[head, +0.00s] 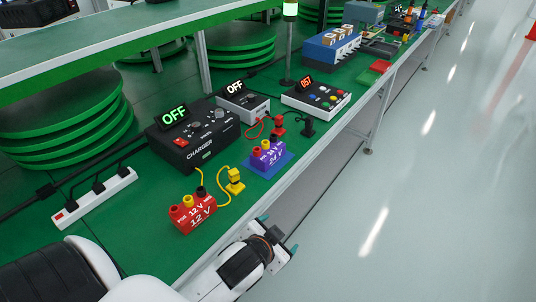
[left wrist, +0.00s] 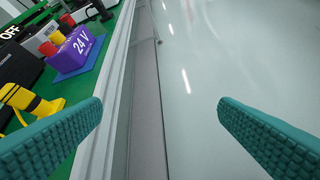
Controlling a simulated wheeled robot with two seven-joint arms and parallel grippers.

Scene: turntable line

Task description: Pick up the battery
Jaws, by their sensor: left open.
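A red 12 V battery (head: 193,212) with coloured terminals stands on the green bench near its front edge. A purple 24 V battery (head: 268,155) stands farther along on a blue mat (head: 284,163); in the left wrist view the purple battery (left wrist: 74,47) is at upper left. My left gripper (head: 279,234) is open and empty, over the bench's front edge and the aisle, to the right of the red battery and nearer than the purple one. Its teal fingers are spread in the left wrist view (left wrist: 160,110). The red battery is not seen there. My right gripper is not in view.
A black charger (head: 194,140) reading OFF stands behind the batteries. A yellow clamp (head: 235,181) on a yellow cable lies between them. A red clamp (head: 278,126), a white button box (head: 316,98) and a power strip (head: 95,200) are also on the bench. The aisle floor (head: 430,180) is clear.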

